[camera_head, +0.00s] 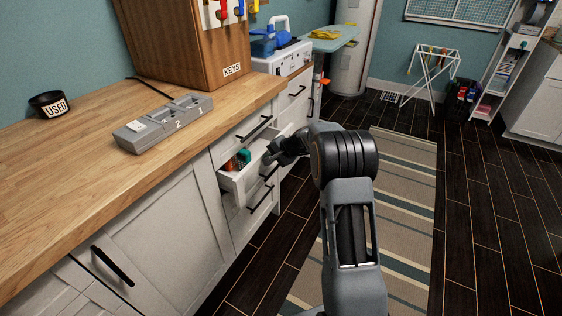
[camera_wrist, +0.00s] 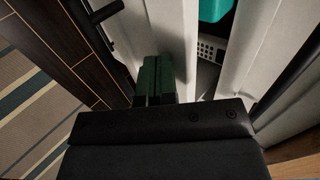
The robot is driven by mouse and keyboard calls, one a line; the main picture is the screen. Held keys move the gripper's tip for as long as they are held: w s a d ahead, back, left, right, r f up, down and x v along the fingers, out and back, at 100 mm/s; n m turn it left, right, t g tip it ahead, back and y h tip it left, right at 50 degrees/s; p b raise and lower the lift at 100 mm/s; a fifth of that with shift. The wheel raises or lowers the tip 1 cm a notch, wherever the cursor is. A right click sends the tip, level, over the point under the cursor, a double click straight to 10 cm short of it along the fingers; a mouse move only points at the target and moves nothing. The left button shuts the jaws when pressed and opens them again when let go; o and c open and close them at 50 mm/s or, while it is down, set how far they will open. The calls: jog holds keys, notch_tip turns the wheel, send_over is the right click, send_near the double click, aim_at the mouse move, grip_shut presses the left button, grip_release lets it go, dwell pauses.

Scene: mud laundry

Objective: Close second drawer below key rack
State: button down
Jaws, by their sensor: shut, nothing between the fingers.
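The wooden key rack (camera_head: 185,50), labelled KEYS, stands on the counter. Below it, the second drawer (camera_head: 238,184) is pulled out, with red, teal and dark items inside. The top drawer (camera_head: 240,133) above it looks shut. My gripper (camera_head: 268,157) is at the open drawer's front. In the wrist view the shut, dark green fingers (camera_wrist: 158,64) overlap the drawer's white front panel (camera_wrist: 178,35); I cannot tell whether they touch it. A teal item (camera_wrist: 214,9) shows inside the drawer. My gripper hides part of the drawer front in the head view.
A lower drawer handle (camera_head: 262,198) sits below the open drawer. The wooden counter (camera_head: 70,160) holds a grey numbered holder (camera_head: 163,122) and a black USED bowl (camera_head: 49,104).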

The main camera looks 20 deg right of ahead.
aim_at(264, 152)
jog(key=shift+w+a, duration=1.6)
jog(key=shift+d, duration=0.1)
